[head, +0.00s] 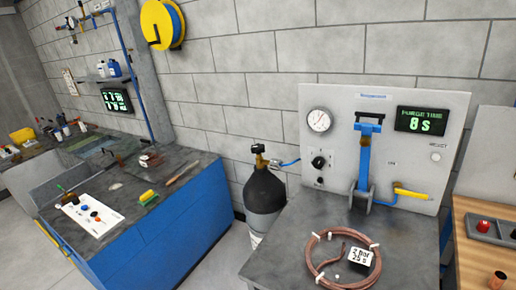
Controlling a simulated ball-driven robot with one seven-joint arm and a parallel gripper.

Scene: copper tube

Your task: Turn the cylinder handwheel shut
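The gas cylinder (264,192) is dark grey with a pale lower part and stands upright on the floor between the blue bench and the grey table. Its brass valve (260,160) sits on top. The small dark handwheel (257,148) is at the very top of the valve. Whether it is open or shut cannot be told at this size. A blue hose (288,163) runs from the valve to the panel. The lower front of the cylinder is partly hidden by the table. My gripper is not in view.
The grey table (270,262) holds a copper coil (318,252) and a "2 bar 25 s" card (361,257). A blue bench (165,235) stands left.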

